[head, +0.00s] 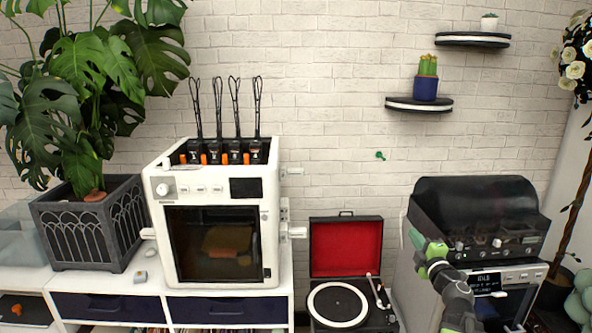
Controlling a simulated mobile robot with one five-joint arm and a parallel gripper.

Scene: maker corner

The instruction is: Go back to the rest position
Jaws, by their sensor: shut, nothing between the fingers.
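My arm, grey and green, rises from the bottom edge at the right in the head view. My gripper (414,238) is at its upper left end, in front of the left edge of the dark-lidded machine. It looks shut and empty, with nothing held. The gripper is small here and its fingers are hard to make out.
A white 3D printer (217,290) stands on a white cabinet (158,291), beside a plant in a grey planter (88,233). An open record player (346,250) is left of my arm. A dark-lidded machine (477,205) sits on an oven-like unit (527,275). Shelves (420,104) hang above.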

